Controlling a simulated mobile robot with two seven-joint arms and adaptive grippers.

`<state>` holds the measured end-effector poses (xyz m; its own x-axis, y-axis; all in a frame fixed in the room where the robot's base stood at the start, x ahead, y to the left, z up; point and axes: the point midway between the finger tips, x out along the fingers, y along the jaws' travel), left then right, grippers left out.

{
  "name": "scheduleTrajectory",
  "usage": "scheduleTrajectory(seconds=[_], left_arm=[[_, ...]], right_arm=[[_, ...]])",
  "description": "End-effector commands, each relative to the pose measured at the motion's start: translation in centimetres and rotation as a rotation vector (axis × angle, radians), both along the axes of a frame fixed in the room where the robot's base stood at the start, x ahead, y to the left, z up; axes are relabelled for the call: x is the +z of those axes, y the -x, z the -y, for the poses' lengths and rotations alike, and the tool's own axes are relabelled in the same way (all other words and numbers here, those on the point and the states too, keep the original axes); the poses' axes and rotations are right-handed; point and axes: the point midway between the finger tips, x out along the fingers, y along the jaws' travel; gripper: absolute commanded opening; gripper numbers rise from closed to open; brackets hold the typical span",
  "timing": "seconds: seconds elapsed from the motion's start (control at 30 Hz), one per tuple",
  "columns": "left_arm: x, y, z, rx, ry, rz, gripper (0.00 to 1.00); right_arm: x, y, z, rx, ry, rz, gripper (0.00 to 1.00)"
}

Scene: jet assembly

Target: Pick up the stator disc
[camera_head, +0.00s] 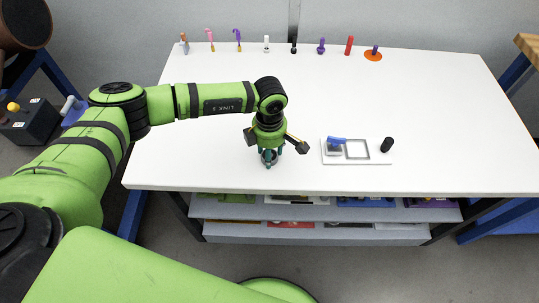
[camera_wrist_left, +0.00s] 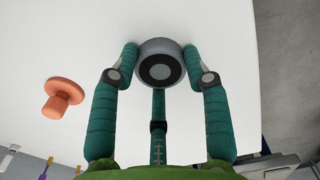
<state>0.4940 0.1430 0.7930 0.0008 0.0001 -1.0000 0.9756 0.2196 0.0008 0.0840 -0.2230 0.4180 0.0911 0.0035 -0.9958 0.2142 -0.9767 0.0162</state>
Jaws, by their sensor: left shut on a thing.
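The stator disc (camera_wrist_left: 160,46) is a grey round disc with a dark ring and a lighter centre, seen in the left wrist view between my fingertips. My left gripper (camera_wrist_left: 160,64) is shut on it, with teal fingers around its sides. In the head view my left gripper (camera_head: 268,160) points down near the front edge of the white table. The disc (camera_head: 268,157) shows there only partly between the fingers. I cannot tell whether it touches the table. My right gripper is not in view.
On the white table (camera_head: 440,110), a white tray (camera_head: 326,160) with a blue-handled part (camera_head: 337,140) and a black cylinder (camera_head: 387,144) lies right of the gripper. Several small parts line the back edge, including an orange disc (camera_head: 373,57). An orange flanged part (camera_wrist_left: 62,96) shows in the wrist view.

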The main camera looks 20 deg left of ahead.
Motion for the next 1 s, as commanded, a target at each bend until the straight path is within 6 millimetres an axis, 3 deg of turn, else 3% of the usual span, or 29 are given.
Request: scheduleTrajectory(seconds=[0.27, 0.5, 0.8, 1.0], left_arm=[[0.5, 0.0, 0.0, 0.0, 0.001, 0.001, 0.21], [3.8, -0.1, 0.0, -0.001, 0.002, 0.006, 0.21], [7.6, -0.3, 6.7, -0.006, 0.002, 0.004, 0.21], [9.8, -0.4, 10.1, -0.002, 0.002, 0.002, 0.21]], right_arm=[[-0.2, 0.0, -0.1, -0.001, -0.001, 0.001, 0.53], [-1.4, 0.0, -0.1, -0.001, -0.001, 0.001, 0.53], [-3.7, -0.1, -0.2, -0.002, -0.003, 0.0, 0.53], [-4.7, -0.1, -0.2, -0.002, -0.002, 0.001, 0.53]])
